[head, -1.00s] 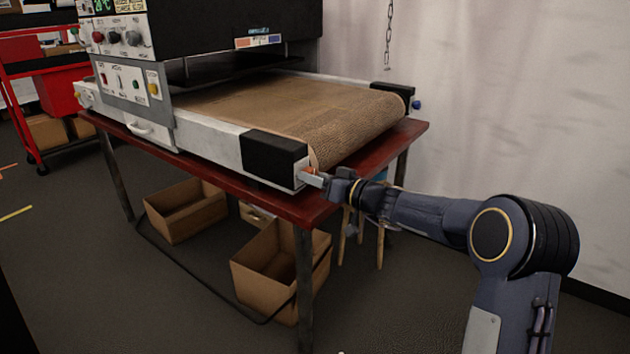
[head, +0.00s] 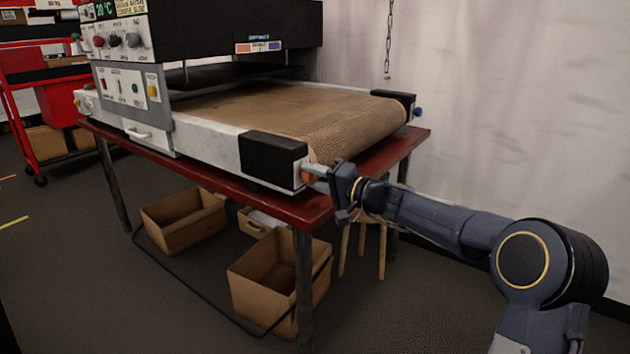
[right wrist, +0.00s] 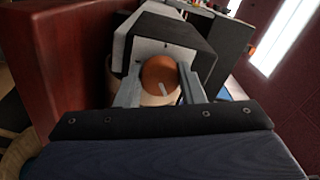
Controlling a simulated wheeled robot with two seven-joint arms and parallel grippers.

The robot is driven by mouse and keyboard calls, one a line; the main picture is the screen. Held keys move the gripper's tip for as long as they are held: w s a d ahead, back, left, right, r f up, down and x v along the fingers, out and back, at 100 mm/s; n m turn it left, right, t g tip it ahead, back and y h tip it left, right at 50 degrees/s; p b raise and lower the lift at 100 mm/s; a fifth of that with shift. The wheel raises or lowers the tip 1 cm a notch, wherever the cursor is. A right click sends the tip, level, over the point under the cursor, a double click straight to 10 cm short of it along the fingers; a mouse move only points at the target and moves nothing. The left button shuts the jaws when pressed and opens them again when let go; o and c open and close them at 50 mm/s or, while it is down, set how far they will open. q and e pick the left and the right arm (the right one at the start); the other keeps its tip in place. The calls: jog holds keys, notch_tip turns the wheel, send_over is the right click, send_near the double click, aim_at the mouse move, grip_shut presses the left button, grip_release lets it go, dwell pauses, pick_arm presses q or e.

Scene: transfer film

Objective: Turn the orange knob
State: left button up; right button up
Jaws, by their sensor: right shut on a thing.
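The orange knob (right wrist: 160,75) sits on the pale end face of the conveyor machine and carries a light pointer mark, tilted in the right wrist view. In the head view only a little of the knob (head: 306,177) shows beside the fingers. My right gripper (head: 312,172) is shut on the knob, with one finger on either side of it in the right wrist view (right wrist: 160,88). The conveyor machine (head: 210,134) has a brown belt and black end covers. My left gripper is not in view.
The machine stands on a red-topped table (head: 225,182) with dark legs. Open cardboard boxes (head: 262,290) and a wooden stool (head: 362,245) are under it. A red shelf cart (head: 40,95) stands at the far left. A chain (head: 388,40) hangs by the wall.

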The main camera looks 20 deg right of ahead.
jog(key=m, duration=0.3)
jog(key=m+p, duration=0.1)
jog(key=m, duration=0.2)
jog(key=shift+m, duration=0.3)
jog(key=m+p, duration=0.1)
jog(key=m, duration=0.1)
jog(key=shift+r+m, duration=0.1)
jog(key=shift+m, duration=0.2)
jog(key=m+p, duration=0.2)
jog(key=m, duration=0.1)
jog(key=shift+m, duration=0.3)
jog(key=m+p, duration=0.4)
jog(key=shift+r+m, duration=0.1)
jog(key=shift+m, duration=0.2)
jog(key=m+p, duration=0.4)
jog(key=shift+f+m+p, duration=0.2)
jog(key=shift+m+p, duration=1.35)
jog(key=shift+m, duration=0.15)
